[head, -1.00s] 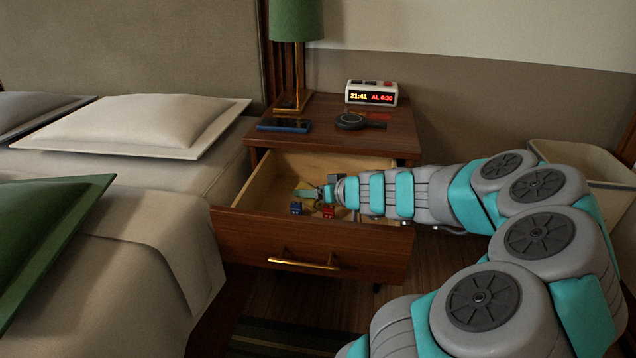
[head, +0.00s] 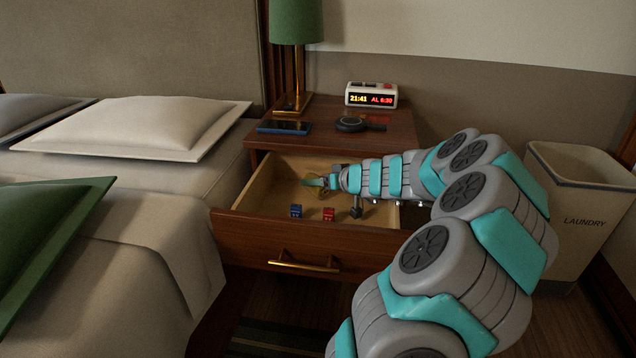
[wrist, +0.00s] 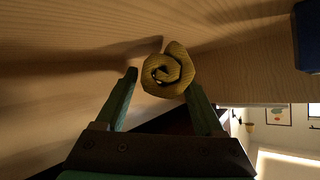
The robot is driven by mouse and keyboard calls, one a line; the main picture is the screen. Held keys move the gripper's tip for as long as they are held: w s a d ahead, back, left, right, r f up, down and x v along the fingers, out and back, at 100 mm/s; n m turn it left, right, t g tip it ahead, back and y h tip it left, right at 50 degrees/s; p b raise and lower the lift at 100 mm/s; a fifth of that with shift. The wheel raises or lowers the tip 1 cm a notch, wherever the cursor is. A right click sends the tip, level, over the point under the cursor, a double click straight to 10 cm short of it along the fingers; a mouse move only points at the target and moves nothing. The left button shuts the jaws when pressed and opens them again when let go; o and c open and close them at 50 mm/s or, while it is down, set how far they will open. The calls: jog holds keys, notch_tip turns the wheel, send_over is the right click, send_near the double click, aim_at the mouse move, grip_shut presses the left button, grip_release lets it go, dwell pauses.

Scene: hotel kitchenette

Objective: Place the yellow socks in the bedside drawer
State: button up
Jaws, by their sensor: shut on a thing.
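The yellow socks (wrist: 168,70) are a rolled bundle at the fingertips in the wrist view. My gripper (wrist: 160,82) is shut on them. In the head view my gripper (head: 317,184) is low inside the open bedside drawer (head: 250,235), toward its back. There the socks show only as a small yellowish patch, largely hidden by the fingers. I cannot tell whether they touch the drawer floor. The drawer is pulled well out of the nightstand (head: 395,145).
A small blue item (head: 296,210) and a small red item (head: 328,213) lie in the drawer near its front. A laundry bin (head: 580,205) is at the right, the bed (head: 130,240) at the left.

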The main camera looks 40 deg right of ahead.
aim_at(335, 204)
jog(key=shift+f, duration=0.25)
jog(key=o, duration=1.4)
jog(key=shift+c, duration=0.2)
jog(key=shift+s+r, duration=0.25)
jog(key=shift+r, duration=0.05)
jog(key=v, duration=0.7)
